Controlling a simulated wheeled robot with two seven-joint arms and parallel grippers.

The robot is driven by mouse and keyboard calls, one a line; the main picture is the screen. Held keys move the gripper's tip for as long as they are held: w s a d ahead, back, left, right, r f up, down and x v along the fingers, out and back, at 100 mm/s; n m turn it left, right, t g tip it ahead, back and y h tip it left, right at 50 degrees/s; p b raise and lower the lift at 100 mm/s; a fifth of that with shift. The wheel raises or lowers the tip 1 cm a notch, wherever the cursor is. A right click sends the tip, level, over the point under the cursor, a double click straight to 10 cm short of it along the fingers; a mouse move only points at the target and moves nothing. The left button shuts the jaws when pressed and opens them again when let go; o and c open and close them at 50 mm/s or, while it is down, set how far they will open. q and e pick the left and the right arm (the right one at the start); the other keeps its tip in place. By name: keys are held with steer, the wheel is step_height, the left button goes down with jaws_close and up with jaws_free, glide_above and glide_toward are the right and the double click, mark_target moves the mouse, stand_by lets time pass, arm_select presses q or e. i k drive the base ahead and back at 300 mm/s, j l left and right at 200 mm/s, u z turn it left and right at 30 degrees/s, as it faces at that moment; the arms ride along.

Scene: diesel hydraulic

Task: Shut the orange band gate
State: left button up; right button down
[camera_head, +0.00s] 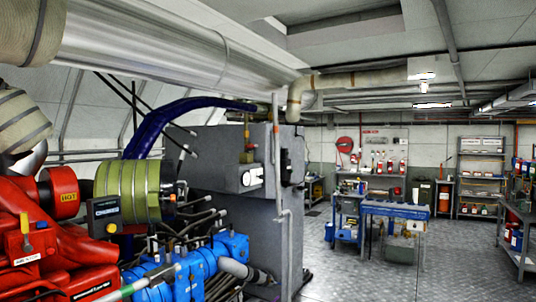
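I cannot clearly pick out an orange band gate in the head view. An orange-yellow handle (25,224) stands upright on the red engine block (50,250) at the lower left, above a small white label (27,260). A small brass-orange fitting (247,143) sits at the upper front of the grey cabinet (235,170), near a thin vertical pipe (277,170). I cannot tell whether either one is the gate, or how far open it is. Neither of my grippers is in view.
Blue pumps (205,262) with several hoses fill the lower middle. A yellow-green ribbed coupling (133,190) sits beside the red engine. A blue workbench (395,209) and a shelf rack (480,178) stand farther back. The floor (375,280) at the lower right is mostly clear.

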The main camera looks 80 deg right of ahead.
mark_target(276, 126)
steer(key=k+l+z, duration=0.1)
steer(key=l+z, duration=0.8)
steer(key=l, duration=0.9)
steer(key=i+l+z, duration=0.15)
steer(key=l, duration=0.35)
steer(key=l+z, duration=0.1)
steer(key=l, duration=0.45)
steer(key=i+l+z, duration=0.1)
steer(key=l, duration=0.35)
steer(key=i+l, duration=0.15)
steer(key=l, duration=0.35)
steer(key=i+l, duration=0.1)
steer(key=l, duration=0.85)
steer(key=i+l, duration=0.15)
steer(key=l, duration=0.35)
steer(key=i+l+z, duration=0.1)
steer(key=l, duration=0.4)
